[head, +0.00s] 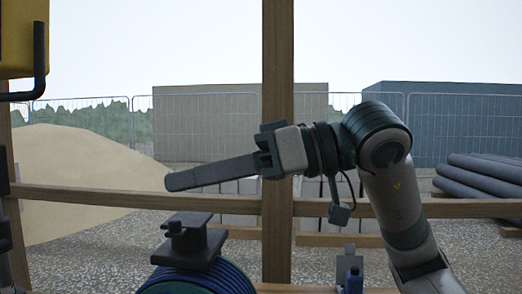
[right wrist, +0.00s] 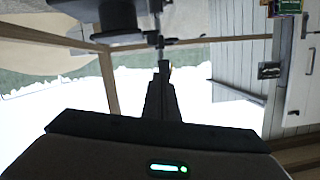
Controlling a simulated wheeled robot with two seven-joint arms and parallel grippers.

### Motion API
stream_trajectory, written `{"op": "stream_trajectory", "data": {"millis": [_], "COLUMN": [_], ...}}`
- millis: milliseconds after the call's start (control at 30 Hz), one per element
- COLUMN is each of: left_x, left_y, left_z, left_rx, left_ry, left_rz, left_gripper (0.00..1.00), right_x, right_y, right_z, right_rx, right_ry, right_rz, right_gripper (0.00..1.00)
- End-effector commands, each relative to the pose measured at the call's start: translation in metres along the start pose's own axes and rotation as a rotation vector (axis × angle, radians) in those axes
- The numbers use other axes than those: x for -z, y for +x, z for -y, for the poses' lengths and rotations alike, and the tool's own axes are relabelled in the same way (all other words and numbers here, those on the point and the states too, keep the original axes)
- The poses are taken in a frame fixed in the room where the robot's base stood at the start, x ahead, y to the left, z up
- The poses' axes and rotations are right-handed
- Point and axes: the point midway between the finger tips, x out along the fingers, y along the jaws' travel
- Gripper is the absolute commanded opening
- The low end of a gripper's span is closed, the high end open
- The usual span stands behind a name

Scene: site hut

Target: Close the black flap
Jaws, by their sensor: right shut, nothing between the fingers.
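I cannot make out a black flap for certain in either view. A yellow body (head: 16,40) is cut off at the top left of the head view, with a black bent bar (head: 40,62) at its right side. My right gripper (head: 170,183) reaches in from the right and points left, its fingers shut and empty. It is to the right of and lower than the bar in the picture, apart from it. The shut fingers (right wrist: 163,70) also show in the right wrist view. My left gripper is not in view.
A dark clamp-like block (head: 190,242) sits on a blue coil (head: 195,281) below my right gripper. A wooden post (head: 277,70) and a wooden rail (head: 110,197) cross the opening. Outside are a sand heap (head: 75,175), fence and dark pipes (head: 485,180).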

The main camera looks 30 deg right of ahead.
Motion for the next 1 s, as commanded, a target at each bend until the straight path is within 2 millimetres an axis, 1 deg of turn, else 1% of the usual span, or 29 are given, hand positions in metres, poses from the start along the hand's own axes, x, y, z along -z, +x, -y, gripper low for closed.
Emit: {"op": "stream_trajectory", "data": {"millis": [33,67,300,500,600,700,1000], "left_x": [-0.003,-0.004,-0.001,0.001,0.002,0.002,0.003], "left_y": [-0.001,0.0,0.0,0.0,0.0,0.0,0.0], "left_z": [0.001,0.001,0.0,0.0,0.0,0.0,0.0], "left_rx": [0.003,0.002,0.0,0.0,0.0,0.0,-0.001], "left_ry": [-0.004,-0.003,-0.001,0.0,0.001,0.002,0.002], "left_rz": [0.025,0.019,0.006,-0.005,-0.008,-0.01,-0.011], "left_gripper": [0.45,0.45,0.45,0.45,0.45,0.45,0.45], "right_x": [0.003,0.002,0.001,0.001,0.001,0.001,0.001], "right_y": [-0.006,-0.013,-0.061,-0.089,-0.096,-0.1,-0.101], "right_z": [0.001,0.0,0.003,0.005,0.006,0.007,0.007], "right_rx": [-0.003,-0.005,-0.004,-0.001,-0.001,0.0,0.0], "right_ry": [-0.001,0.0,0.001,0.0,0.0,0.0,0.0], "right_rz": [-0.002,-0.003,-0.003,-0.002,-0.001,-0.001,-0.001], "right_gripper": [0.0,0.0,0.0,0.0,0.0,0.0,0.0]}}
